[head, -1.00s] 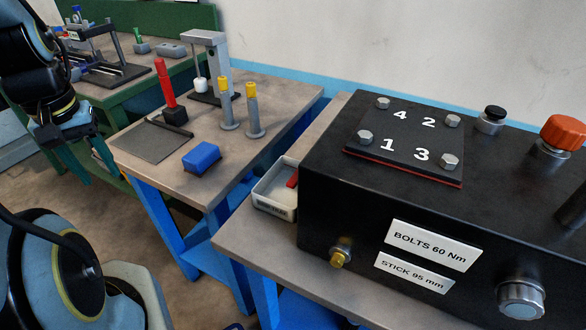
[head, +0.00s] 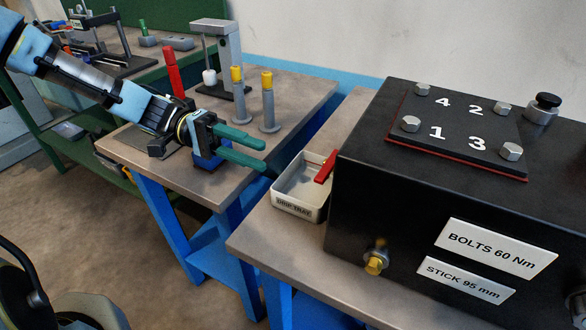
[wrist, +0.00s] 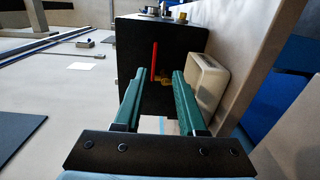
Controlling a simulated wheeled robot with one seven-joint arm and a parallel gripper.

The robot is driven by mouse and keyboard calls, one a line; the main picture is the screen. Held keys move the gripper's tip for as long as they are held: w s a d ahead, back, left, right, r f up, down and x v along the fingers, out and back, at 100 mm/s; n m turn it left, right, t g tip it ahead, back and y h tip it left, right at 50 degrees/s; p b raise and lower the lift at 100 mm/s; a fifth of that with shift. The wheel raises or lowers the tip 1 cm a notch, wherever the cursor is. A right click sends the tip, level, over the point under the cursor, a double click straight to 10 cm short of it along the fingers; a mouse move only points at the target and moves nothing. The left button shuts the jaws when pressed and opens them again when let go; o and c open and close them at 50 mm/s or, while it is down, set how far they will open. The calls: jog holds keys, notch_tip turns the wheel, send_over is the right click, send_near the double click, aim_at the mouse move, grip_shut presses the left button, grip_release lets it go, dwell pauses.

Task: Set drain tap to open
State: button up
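The drain tap's red lever (head: 326,167) shows at the left end of the black box (head: 362,200), above the drip tray (head: 314,211). In the wrist view the red lever (wrist: 154,62) stands upright in the picture, with a brass tap body (wrist: 164,79) at its lower end. In the head view the tap body is hidden. My gripper (head: 264,156) is open and empty, to the left of the lever and apart from it. In the wrist view the lever lies beyond and between my fingertips (wrist: 157,72).
A brass plug (head: 375,262) sticks out of the box's front. Bolts and a black knob (head: 544,106) are on top. Behind my gripper stand two grey posts with yellow tops (head: 268,104) and a red-handled tool (head: 172,70). A gap separates the two benches.

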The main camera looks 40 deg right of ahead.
aim_at(318, 173)
jog(key=x, duration=0.3)
jog(key=p+x, duration=0.1)
jog(key=x, duration=0.6)
jog(key=shift+s+d+r+p, duration=0.3)
jog(key=shift+s+r+p, duration=0.05)
jog(key=shift+r+p, duration=0.05)
grip_shut()
dwell(1.0)
